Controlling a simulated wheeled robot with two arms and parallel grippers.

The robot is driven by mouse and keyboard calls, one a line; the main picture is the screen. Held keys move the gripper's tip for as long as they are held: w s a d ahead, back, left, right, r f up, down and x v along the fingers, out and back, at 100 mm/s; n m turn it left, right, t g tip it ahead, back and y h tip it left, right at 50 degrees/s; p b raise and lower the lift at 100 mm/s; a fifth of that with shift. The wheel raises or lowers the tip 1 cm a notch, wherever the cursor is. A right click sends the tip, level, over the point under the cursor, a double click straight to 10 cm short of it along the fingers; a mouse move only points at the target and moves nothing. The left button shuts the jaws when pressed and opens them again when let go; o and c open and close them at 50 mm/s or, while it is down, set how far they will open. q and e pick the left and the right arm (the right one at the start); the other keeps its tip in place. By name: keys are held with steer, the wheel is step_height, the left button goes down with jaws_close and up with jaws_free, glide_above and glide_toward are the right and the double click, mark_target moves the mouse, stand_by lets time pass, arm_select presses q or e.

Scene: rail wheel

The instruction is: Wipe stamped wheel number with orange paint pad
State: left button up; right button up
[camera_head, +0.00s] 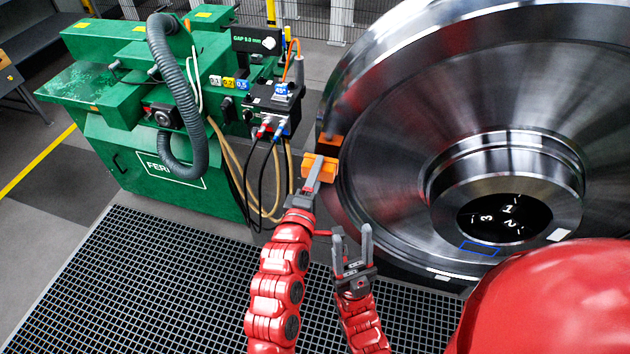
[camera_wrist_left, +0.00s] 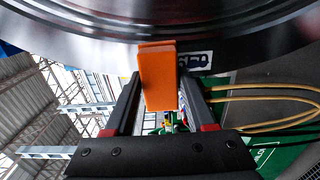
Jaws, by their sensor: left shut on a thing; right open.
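The large steel rail wheel (camera_head: 390,150) fills the right of the head view, and its rim (camera_wrist_left: 100,18) crosses the top of the wrist view. The orange paint pad (camera_head: 311,167) is at the wheel's left edge; it also shows in the wrist view (camera_wrist_left: 158,75). My left gripper (camera_head: 318,172) is shut on the pad, whose far end overlaps the rim in view. I cannot tell whether they touch. My right gripper (camera_head: 352,242) is open and empty, lower, in front of the wheel.
A green machine (camera_head: 150,120) with a grey hose (camera_head: 178,90) stands at left. A connector box (camera_head: 272,100) with hanging cables (camera_head: 245,170) is close to my left gripper. Black grating (camera_head: 150,290) covers the floor. The dark hub bore shows digits 1, 2 and 3.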

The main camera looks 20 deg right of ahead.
arm_select(q)
steer(key=shift+d, duration=0.15)
steer(key=shift+b+x, duration=0.3)
steer(key=shift+x, duration=0.6)
stand_by(0.5)
steer(key=shift+f, duration=0.1)
steer(key=shift+f+b, duration=3.7)
steer(key=shift+f, duration=0.15)
steer(key=shift+r+p, duration=2.8)
steer(key=shift+r, duration=1.3)
steer(key=shift+f, duration=0.15)
